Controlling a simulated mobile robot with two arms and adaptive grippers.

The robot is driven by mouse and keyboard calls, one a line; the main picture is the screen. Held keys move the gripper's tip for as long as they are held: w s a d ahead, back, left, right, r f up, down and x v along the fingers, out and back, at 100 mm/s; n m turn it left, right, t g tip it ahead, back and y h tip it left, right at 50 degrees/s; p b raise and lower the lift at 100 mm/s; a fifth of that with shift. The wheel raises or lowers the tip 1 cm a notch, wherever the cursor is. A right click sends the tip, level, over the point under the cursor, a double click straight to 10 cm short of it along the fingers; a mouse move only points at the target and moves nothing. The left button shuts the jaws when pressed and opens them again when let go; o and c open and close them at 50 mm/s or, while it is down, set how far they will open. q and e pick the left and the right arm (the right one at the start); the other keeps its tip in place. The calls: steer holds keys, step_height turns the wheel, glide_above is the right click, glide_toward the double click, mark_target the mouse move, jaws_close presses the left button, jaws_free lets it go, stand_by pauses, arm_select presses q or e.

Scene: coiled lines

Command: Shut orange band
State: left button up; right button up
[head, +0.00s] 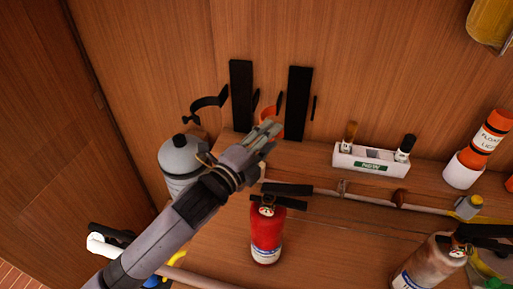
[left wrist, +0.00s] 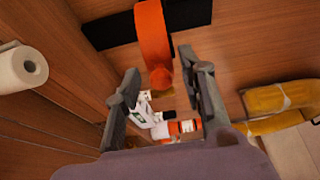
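The orange band (head: 267,114) is on the wooden wall by the two black upright plates, partly hidden behind my left gripper in the head view. In the left wrist view the orange band (left wrist: 152,38) is a curved strip standing out from a black plate (left wrist: 106,30). Its free end hangs beyond my fingertips, in line with the gap between them. My left gripper (head: 268,130) reaches up to the band from the lower left. In the left wrist view its fingers (left wrist: 166,78) are apart with nothing held between them. I cannot tell whether a finger touches the band. My right gripper is out of view.
A black open band (head: 208,101) is on the wall at left, above a grey cylinder (head: 182,158). A red extinguisher (head: 266,236), a white tray (head: 370,162) and an orange-white float light (head: 485,138) stand on the shelf. A paper roll (left wrist: 22,70) is at left in the wrist view.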

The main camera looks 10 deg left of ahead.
arm_select(q)
steer(key=v, duration=1.1)
steer(key=shift+s, duration=0.2)
